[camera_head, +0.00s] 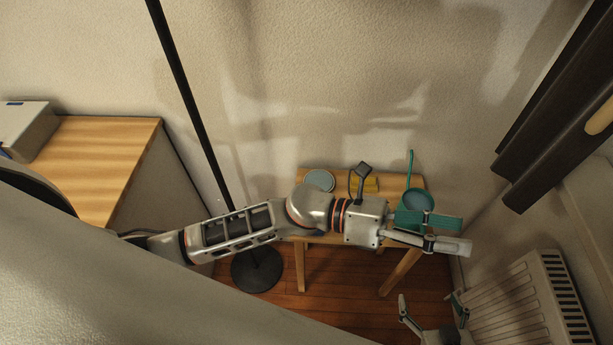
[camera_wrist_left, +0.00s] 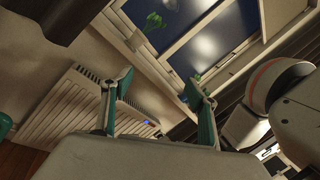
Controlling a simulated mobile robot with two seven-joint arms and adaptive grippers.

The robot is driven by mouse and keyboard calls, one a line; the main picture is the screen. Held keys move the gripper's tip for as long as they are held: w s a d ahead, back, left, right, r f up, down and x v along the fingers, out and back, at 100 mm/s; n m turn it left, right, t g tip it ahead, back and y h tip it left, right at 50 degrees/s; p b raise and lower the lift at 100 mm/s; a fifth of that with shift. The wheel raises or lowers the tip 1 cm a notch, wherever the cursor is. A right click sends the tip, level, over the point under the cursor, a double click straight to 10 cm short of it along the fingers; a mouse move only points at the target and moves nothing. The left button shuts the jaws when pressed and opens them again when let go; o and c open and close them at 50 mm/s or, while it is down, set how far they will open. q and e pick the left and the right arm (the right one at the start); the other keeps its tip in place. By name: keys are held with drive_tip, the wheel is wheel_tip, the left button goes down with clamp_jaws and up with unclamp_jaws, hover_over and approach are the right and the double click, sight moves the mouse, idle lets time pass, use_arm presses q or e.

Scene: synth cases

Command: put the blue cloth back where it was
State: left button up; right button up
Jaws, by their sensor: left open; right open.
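I cannot make out a blue cloth in either view. In the left wrist view a tiny blue spot (camera_wrist_left: 146,123) shows by the radiator, too small to identify. My left gripper (camera_head: 465,235) is open, with nothing between its fingers, above the right end of a small wooden table. It also shows open and empty in the left wrist view (camera_wrist_left: 160,88). My right gripper (camera_head: 432,304) is open and empty at the bottom, beside the radiator. My left arm hides part of the table.
The small table (camera_head: 392,187) holds a round grey-blue disc (camera_head: 319,180), a yellow block (camera_head: 370,185) and a teal pan (camera_head: 418,198). A white radiator (camera_head: 535,305) stands at right. A black pole (camera_head: 190,95) rises left of the table. A wooden desk (camera_head: 110,150) is at far left.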

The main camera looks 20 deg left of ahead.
use_arm(q)
drive_tip(key=w+a+f+n+t+y, duration=0.5)
drive_tip(key=a+n+t, duration=0.25)
drive_tip(key=n, duration=0.55)
drive_tip(key=w+a+f+n+t+y, duration=0.45)
drive_tip(key=a+n+t, duration=0.3)
drive_tip(key=n, duration=0.55)
drive_tip(key=s+a+f+n+g+y, duration=0.2)
drive_tip(key=s+a+f+n+y, duration=0.2)
drive_tip(key=a+f+n, duration=0.3)
drive_tip(key=s+a+f+n+g+y, duration=0.3)
drive_tip(key=s+a+f+n, duration=0.4)
drive_tip(key=a+f, duration=0.4)
wheel_tip(320, 180, down, 3)
drive_tip(key=shift+s+r+n+y, duration=0.2)
drive_tip(key=shift+s+n+y, duration=0.15)
drive_tip(key=shift+n, duration=0.45)
